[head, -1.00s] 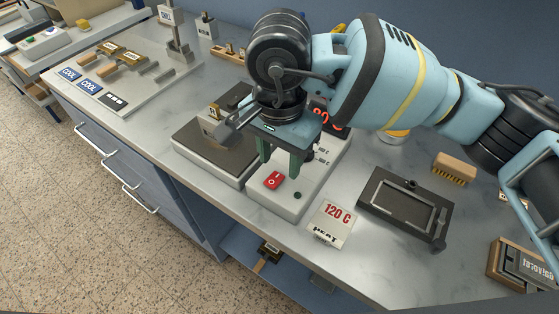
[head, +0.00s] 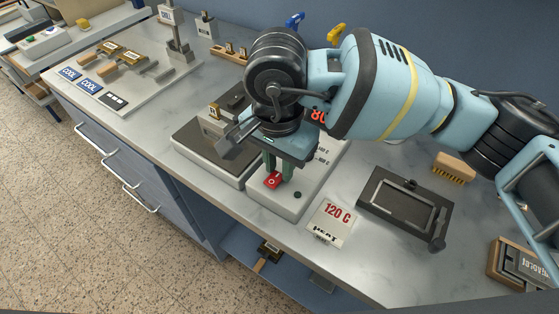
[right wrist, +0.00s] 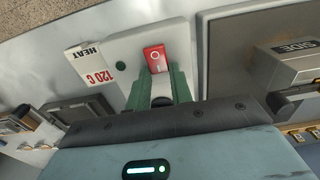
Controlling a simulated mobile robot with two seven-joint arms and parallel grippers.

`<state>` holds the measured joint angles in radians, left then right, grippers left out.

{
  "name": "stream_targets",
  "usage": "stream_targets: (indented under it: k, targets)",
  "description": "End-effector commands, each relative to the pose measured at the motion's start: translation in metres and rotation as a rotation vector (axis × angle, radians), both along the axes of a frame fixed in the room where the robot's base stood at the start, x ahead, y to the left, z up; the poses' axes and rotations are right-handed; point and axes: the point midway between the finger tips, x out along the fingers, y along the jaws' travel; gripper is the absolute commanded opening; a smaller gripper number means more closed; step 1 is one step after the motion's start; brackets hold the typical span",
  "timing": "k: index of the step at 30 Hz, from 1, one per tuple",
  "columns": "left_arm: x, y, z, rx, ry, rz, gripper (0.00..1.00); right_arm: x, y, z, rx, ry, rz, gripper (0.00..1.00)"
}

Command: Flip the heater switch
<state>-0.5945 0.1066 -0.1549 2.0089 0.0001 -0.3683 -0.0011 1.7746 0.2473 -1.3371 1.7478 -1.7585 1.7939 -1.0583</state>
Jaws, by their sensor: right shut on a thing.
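The red heater switch (head: 272,181) sits on the front of a pale control box (head: 256,203), with a small dark green button (head: 297,195) beside it. My right gripper (head: 279,179) points down over the box with its green fingers at the switch. In the right wrist view, the red switch (right wrist: 155,59) shows a white ring mark, and the fingertips of the right gripper (right wrist: 160,75) are on either side of its near end. The gripper is shut on the switch. The fingers hide part of it. My left gripper is not in view.
A dark hot plate (head: 196,150) lies left of the box. A "120 C HEAT" card (head: 331,222) lies to its right, then a black framed tray (head: 405,207) and a brush (head: 454,168). The bench front edge is close below.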

Motion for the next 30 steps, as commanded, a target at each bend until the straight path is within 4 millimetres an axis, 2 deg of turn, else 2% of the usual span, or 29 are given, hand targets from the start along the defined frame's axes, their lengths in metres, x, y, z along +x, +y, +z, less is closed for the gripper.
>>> stream_targets:
  k: [9,20,21,24,26,30]
  targets:
    - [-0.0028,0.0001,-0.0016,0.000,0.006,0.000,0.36,-0.0069,0.0053,0.0028,-0.159,-0.217,0.004,0.00]
    - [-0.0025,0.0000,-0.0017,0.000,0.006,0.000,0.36,-0.0076,0.0053,0.0031,-0.182,-0.249,0.000,0.00]
    - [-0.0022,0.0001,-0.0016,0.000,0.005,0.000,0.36,-0.0076,0.0053,0.0031,-0.182,-0.249,0.000,0.23]
    - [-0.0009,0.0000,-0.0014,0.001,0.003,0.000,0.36,-0.0075,0.0053,0.0031,-0.182,-0.249,0.000,0.36]
    - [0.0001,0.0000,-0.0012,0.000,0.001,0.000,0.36,-0.0075,0.0053,0.0031,-0.181,-0.248,0.000,0.44]
    - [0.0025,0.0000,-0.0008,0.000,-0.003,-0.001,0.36,-0.0075,0.0053,0.0031,-0.181,-0.248,0.000,0.44]
